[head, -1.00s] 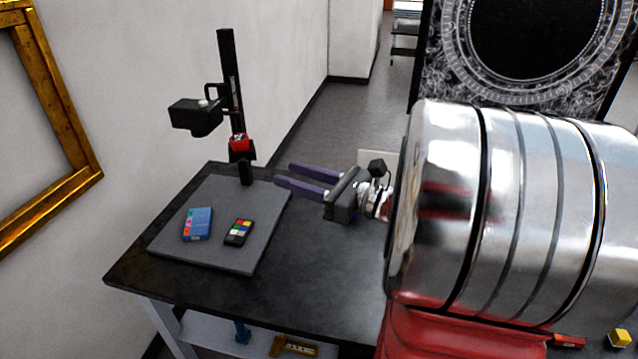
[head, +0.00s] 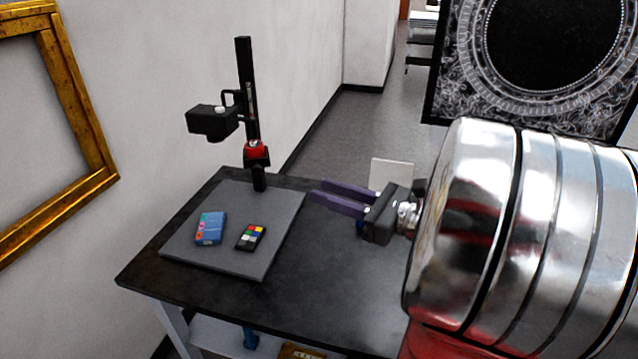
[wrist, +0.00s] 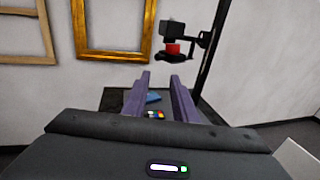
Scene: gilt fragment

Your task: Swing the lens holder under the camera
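The camera (head: 212,121) is a black box on the upper part of a black upright column (head: 248,95). It also shows in the wrist view (wrist: 172,29). A red part with a dark piece under it (head: 257,152) sits lower on the column and seems to be the lens holder. In the wrist view the red part (wrist: 172,49) and a dark disc show just below the camera; the exact offset is unclear. My gripper (head: 318,190) has two purple fingers, apart and empty, to the right of the column. They also show in the wrist view (wrist: 160,80).
A grey baseboard (head: 190,258) on the dark table (head: 300,310) carries a blue box (head: 210,228) and a colour chart (head: 251,237). A gilt frame (head: 75,110) hangs on the left wall.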

